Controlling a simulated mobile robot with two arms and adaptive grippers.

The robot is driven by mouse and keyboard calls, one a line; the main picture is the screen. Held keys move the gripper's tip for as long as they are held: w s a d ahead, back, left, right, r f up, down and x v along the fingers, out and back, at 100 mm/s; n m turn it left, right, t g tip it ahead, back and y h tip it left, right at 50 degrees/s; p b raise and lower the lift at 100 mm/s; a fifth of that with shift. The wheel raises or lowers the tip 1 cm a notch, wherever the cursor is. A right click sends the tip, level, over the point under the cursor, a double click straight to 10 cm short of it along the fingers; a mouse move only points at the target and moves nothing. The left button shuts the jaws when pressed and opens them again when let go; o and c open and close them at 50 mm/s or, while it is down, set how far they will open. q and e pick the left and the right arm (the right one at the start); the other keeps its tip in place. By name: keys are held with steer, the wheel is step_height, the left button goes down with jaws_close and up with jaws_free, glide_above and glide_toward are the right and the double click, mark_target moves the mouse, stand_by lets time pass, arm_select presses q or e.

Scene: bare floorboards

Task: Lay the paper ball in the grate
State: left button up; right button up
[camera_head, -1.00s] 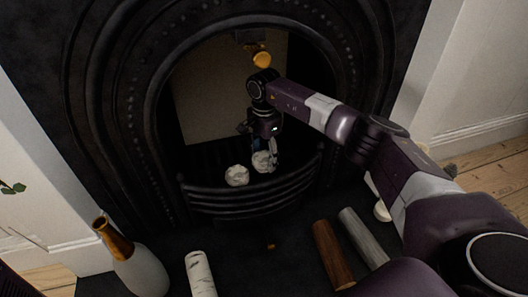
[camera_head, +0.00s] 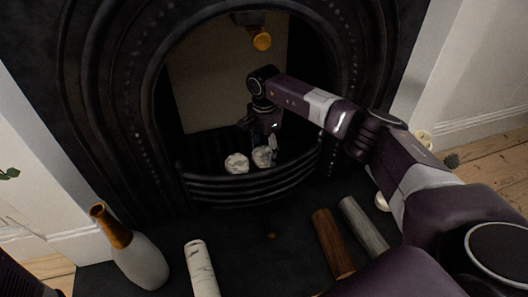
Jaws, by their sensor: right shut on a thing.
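The black grate (camera_head: 255,190) with its curved bars stands in the fireplace opening. A crumpled white paper ball (camera_head: 262,158) is between the fingers of my right gripper (camera_head: 268,151), which points down just behind the front bars. The gripper is shut on this ball and partly covers its right side. A second white paper ball (camera_head: 237,163) lies in the grate, just left of the held one. I cannot tell whether the held ball touches the grate bottom. My left gripper is out of view.
A white vase with a golden neck (camera_head: 140,262) stands on the dark hearth at left. A pale marbled log (camera_head: 201,268), a brown log (camera_head: 332,243) and a grey log (camera_head: 362,226) lie in front. The arched black surround (camera_head: 110,120) frames the opening closely.

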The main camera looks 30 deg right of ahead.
steer(key=shift+f, duration=0.55)
steer(key=o, duration=0.9)
steer(key=shift+o, duration=0.2)
steer(key=shift+r, duration=0.1)
